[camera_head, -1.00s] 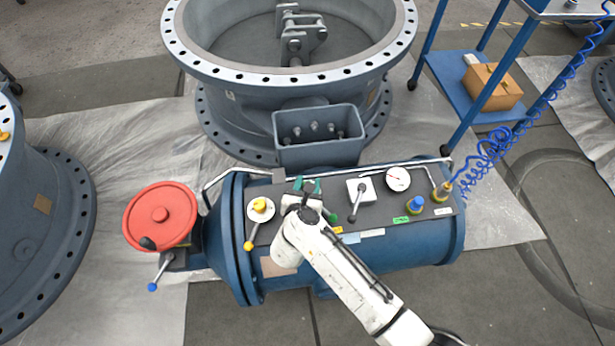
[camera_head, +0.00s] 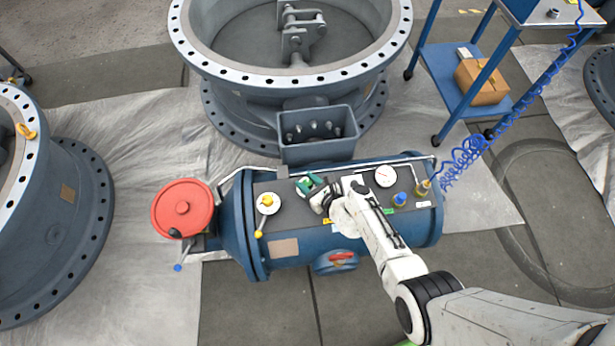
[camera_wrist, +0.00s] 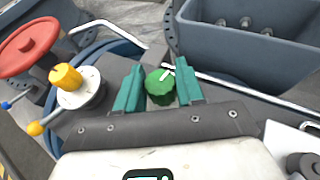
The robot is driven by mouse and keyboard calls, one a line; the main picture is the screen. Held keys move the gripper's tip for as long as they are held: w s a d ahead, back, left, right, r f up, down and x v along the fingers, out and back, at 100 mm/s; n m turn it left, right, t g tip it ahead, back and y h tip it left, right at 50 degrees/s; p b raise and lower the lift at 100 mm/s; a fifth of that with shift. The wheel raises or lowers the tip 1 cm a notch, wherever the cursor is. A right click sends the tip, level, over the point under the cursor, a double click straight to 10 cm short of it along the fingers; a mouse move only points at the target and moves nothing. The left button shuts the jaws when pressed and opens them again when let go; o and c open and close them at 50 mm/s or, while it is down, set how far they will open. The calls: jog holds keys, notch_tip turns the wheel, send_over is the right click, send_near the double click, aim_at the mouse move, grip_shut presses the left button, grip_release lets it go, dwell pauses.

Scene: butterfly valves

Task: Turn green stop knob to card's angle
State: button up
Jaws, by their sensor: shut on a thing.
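The green stop knob (camera_wrist: 159,87) is round, with a white mark on its top that points up and to the right in the wrist view. My gripper (camera_wrist: 158,90) has its two teal fingers on either side of the knob, shut on it. In the head view, my gripper (camera_head: 311,184) is over the dark top panel (camera_head: 293,213) of the blue vessel; the knob is hidden or too small to tell there. A tan plate (camera_head: 284,248) is on the vessel's side and small labels lie along the panel. I cannot tell which is the card.
A yellow knob with a lever (camera_head: 266,202) and a red handwheel (camera_head: 183,208) stand left of my gripper. A gauge (camera_head: 386,176), a blue knob (camera_head: 400,198) and a yellow fitting with a coiled blue hose (camera_head: 423,187) are right. A grey open box (camera_head: 317,150) stands close behind.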

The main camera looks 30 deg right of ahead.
jog(key=n+y, duration=0.1)
jog(key=n+y+b, duration=0.1)
jog(key=n+y, duration=0.1)
jog(key=shift+w+d+g, duration=0.2)
jog(key=shift+g, duration=0.2)
jog(key=n+g+y+b, duration=0.1)
jog(key=n+y+b, duration=0.1)
jog(key=shift+f+g+y, duration=0.1)
jog(key=shift+g+y, duration=0.3)
jog(key=n+g+y+b, duration=0.2)
jog(key=shift+a+n, duration=0.1)
jog(key=shift+n, duration=0.3)
jog(key=shift+n+g+b, duration=0.3)
jog(key=shift+b, duration=0.2)
jog(key=shift+r+y, duration=0.25)
jog(key=shift+y, duration=0.05)
jog(key=o, duration=1)
jog(key=shift+s+a, duration=0.1)
jog(key=shift+s, duration=0.05)
jog(key=shift+c, duration=0.2)
jog(key=p+v, duration=0.1)
jog(key=v, duration=0.9)
jog(key=shift+d+r+p, duration=0.2)
jog(key=shift+d+p, duration=0.15)
jog(key=shift+p, duration=0.05)
jog(key=shift+g, duration=0.3)
